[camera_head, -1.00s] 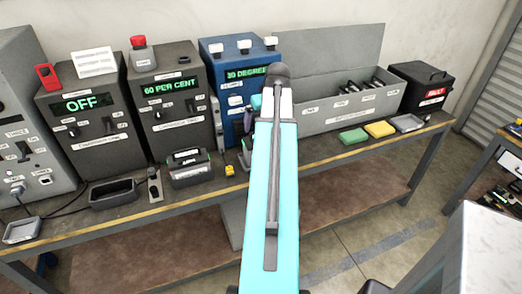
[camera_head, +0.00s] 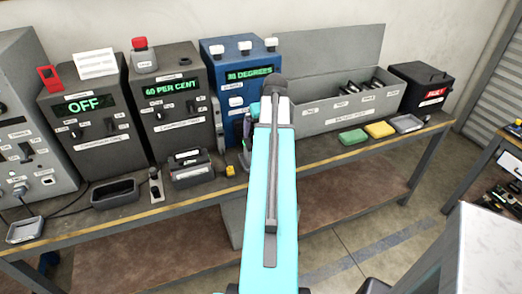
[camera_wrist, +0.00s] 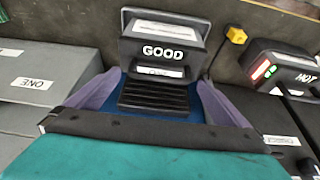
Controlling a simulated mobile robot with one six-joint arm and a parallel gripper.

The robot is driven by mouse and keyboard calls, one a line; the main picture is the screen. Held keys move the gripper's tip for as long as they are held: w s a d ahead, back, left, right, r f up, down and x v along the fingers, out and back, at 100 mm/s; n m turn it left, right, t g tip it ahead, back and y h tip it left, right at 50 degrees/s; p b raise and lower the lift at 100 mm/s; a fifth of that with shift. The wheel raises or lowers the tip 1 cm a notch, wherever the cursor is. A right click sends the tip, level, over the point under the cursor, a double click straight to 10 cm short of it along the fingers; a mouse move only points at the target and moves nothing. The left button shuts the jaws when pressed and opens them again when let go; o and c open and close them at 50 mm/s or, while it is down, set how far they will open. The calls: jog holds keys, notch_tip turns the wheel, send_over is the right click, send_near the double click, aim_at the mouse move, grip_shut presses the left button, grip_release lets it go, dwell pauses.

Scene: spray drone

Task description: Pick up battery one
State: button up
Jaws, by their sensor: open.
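In the wrist view, a black battery-like pack (camera_wrist: 163,48) with a handle and a GOOD display stands in front of my gripper (camera_wrist: 153,97). Its smaller label is not readable, so I cannot tell its number. The purple fingers are open, one on each side of its lower ridged part; contact cannot be told. In the head view my teal arm hides most of this spot, and the gripper (camera_head: 247,140) shows only partly, beside the blue machine. Another dark pack, marked HOT (camera_wrist: 285,68), lies to the right in the wrist view and also shows in the head view (camera_head: 190,168).
A yellow plug (camera_wrist: 236,35) is near the pack. Dark machines (camera_head: 85,125), a blue machine (camera_head: 225,55) and a black box (camera_head: 420,85) crowd the bench.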

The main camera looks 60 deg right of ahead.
jog(key=shift+x, duration=1.3)
jog(key=c, duration=2)
jog(key=shift+w+r, duration=0.1)
